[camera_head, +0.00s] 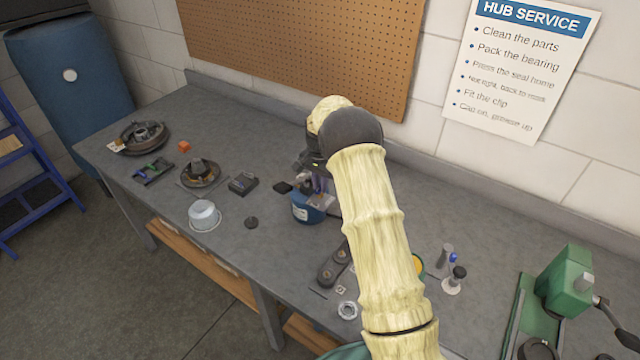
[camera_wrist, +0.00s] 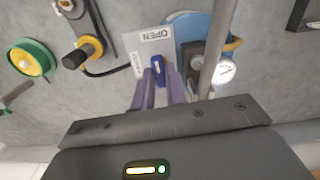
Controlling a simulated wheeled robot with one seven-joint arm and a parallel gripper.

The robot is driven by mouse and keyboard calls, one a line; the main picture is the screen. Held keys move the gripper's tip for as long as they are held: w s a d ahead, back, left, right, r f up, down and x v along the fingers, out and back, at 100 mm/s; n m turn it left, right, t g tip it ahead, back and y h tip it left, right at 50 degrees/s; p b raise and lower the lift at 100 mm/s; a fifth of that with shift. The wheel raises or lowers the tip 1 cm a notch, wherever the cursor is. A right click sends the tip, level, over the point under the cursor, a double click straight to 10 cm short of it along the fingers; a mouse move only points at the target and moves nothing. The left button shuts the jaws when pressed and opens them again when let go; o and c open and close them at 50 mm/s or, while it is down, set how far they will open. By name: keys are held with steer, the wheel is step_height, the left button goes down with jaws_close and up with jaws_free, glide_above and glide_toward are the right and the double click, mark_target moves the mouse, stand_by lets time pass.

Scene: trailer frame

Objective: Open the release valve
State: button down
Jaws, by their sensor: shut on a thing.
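The release valve's blue lever (camera_wrist: 157,68) stands on a pale plate (camera_wrist: 133,43) in the wrist view. The plate has a label reading OPEN (camera_wrist: 156,34) above the lever and a second label (camera_wrist: 136,64), too blurred to read, to its left. My gripper (camera_wrist: 159,78) has its two purple fingers shut on the lever. A round pressure gauge (camera_wrist: 225,71) sits right of the lever, its exact reading unclear. In the head view the blue tank (camera_head: 306,212) stands on the bench under my gripper (camera_head: 319,184), and my arm hides the valve.
A black handle with a yellow collar (camera_wrist: 79,54) and a green-yellow wheel (camera_wrist: 31,60) lie left of the plate. A grey rod (camera_wrist: 217,48) passes close right of my fingers. On the bench are a white cup (camera_head: 204,215), hub parts (camera_head: 200,172) and a green press (camera_head: 566,283).

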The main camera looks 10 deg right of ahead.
steer(key=shift+r+m, duration=0.1)
steer(key=shift+m, duration=0.2)
steer(key=c, duration=1.4)
jaws_free()
steer(key=shift+c, duration=0.2)
step_height(320, 180, up, 17)
steer(key=b, duration=0.2)
steer(key=shift+r, duration=0.15)
steer(key=shift+s, duration=0.1)
steer(key=s+f+n+t, duration=0.1)
steer(key=s+f+n, duration=0.1)
steer(key=s, duration=0.9)
steer(key=s+f+n, duration=0.3)
steer(key=s+n, duration=0.1)
steer(key=s, duration=0.7)
steer(key=s+f+n+t, duration=0.1)
steer(key=s+f+n, duration=0.1)
steer(key=s, duration=0.9)
steer(key=shift+d+f+n+t, duration=0.2)
steer(key=shift+f+n+t, duration=0.1)
steer(key=shift+f+n, duration=0.15)
